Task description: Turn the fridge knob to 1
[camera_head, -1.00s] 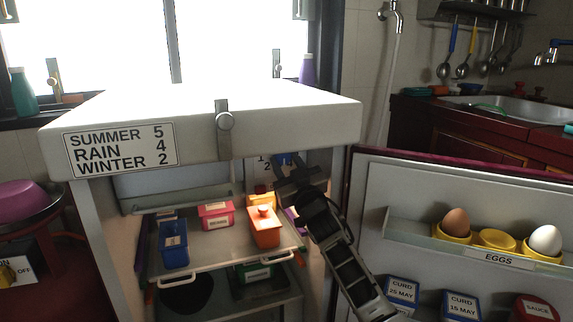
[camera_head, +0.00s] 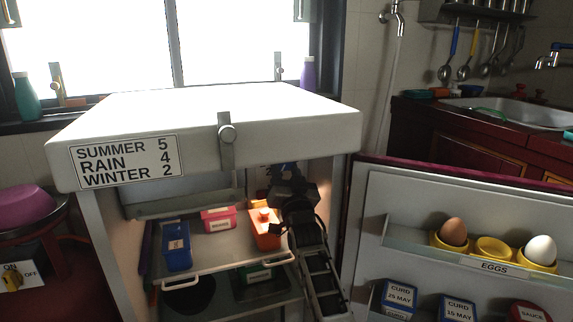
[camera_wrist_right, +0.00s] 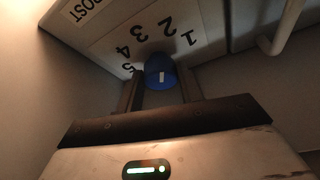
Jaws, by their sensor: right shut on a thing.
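The fridge knob (camera_wrist_right: 158,80) is blue with a short white mark, and sits on a pale panel (camera_wrist_right: 205,18) printed with the numbers 1 to 5. In the right wrist view my right gripper (camera_wrist_right: 160,88) has one finger on each side of the knob and is shut on it. I cannot tell which number the white mark points to. In the head view my right gripper (camera_head: 288,182) reaches inside the open fridge (camera_head: 340,118), at its upper right, and mostly hides the knob. My left gripper is not in view.
The fridge door (camera_head: 375,215) stands open on the right, with eggs (camera_head: 453,231) on its shelf. A sign (camera_head: 127,162) reads summer 5, rain 4, winter 2.

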